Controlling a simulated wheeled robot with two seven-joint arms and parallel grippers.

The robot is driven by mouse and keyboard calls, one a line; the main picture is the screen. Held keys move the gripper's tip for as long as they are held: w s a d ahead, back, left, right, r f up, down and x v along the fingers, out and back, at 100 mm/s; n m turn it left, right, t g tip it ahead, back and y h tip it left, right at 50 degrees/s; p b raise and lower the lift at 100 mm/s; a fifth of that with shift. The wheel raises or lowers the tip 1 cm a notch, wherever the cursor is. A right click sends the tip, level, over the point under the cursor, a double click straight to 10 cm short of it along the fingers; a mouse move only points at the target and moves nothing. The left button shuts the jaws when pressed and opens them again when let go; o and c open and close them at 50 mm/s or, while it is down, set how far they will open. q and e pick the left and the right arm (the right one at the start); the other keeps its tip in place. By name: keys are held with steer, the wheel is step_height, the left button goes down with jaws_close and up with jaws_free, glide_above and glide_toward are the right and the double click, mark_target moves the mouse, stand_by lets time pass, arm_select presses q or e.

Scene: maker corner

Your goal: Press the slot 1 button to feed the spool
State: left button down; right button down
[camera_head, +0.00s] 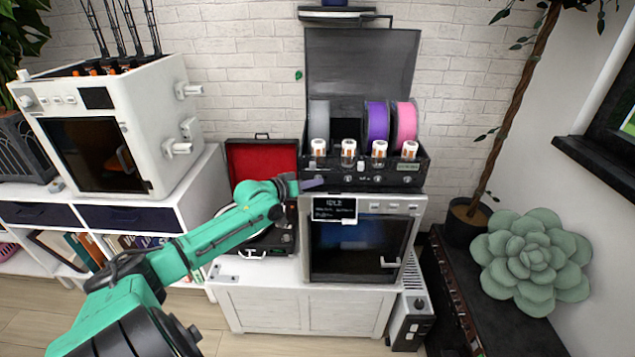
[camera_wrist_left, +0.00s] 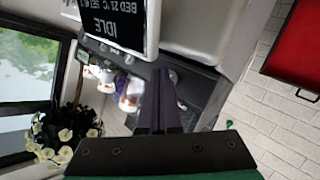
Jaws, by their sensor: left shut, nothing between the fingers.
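The black spool box (camera_head: 392,181) sits on the printer, lid raised, holding a grey spool (camera_head: 318,117), a purple spool (camera_head: 377,121) and a pink spool (camera_head: 404,121). Small round knobs line its front under white-capped canisters. My left gripper (camera_head: 314,184) is shut and empty, its tip at the lower left of the box front. It hides that corner, so I cannot tell whether it touches the leftmost button. In the left wrist view, the shut fingers (camera_wrist_left: 160,108) point at the dark box front (camera_wrist_left: 200,85). My right gripper is out of view.
The printer's screen (camera_head: 334,209) reads IDLE and stands just below my gripper; it is close in the left wrist view (camera_wrist_left: 112,28). An open red-lined case (camera_head: 262,162) is left of the box. A white machine (camera_head: 100,120) stands further left.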

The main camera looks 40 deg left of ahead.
arm_select(q)
steer(key=shift+w, duration=0.1)
steer(key=shift+w+a, duration=0.1)
steer(key=shift+a, duration=0.05)
stand_by(0.6)
steer(key=shift+r, duration=0.15)
steer(key=shift+s+d+p, duration=0.3)
steer(key=shift+s+p, duration=0.05)
steer(key=shift+p, duration=0.6)
steer(key=shift+s, duration=0.1)
